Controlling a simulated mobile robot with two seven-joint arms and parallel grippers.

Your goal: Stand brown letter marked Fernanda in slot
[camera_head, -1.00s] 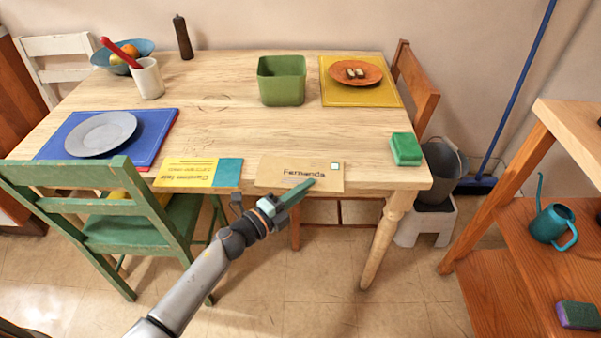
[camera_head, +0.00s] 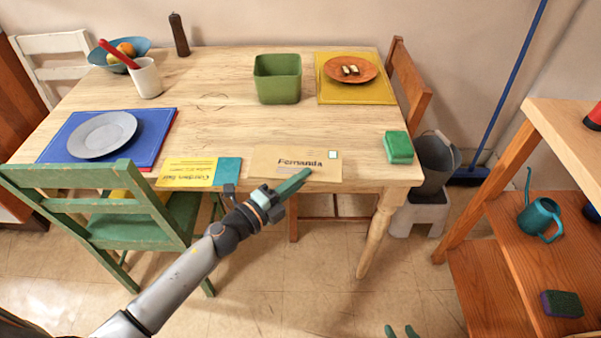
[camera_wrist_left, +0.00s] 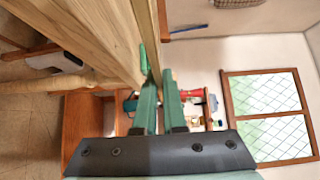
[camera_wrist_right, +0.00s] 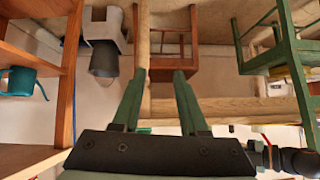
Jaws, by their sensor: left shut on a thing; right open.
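The brown letter marked Fernanda (camera_head: 270,163), with a pale stamp at its right corner, is at the table's front edge, face up. In the left wrist view the letter shows as a thin tan strip (camera_wrist_left: 162,35) running away from the fingertips (camera_wrist_left: 158,75). Whether it still touches the table is hard to tell. My right gripper (camera_head: 402,332) shows only its green fingertips at the bottom of the head view. The right wrist view shows it open and empty (camera_wrist_right: 158,75). I cannot make out a slot.
A yellow-and-teal card (camera_head: 190,171) lies left of the letter, a green block (camera_head: 399,148) to its right. A green open box (camera_head: 277,80) stands behind. A green chair (camera_head: 80,190) is at the left front, a wooden shelf (camera_head: 500,150) at right.

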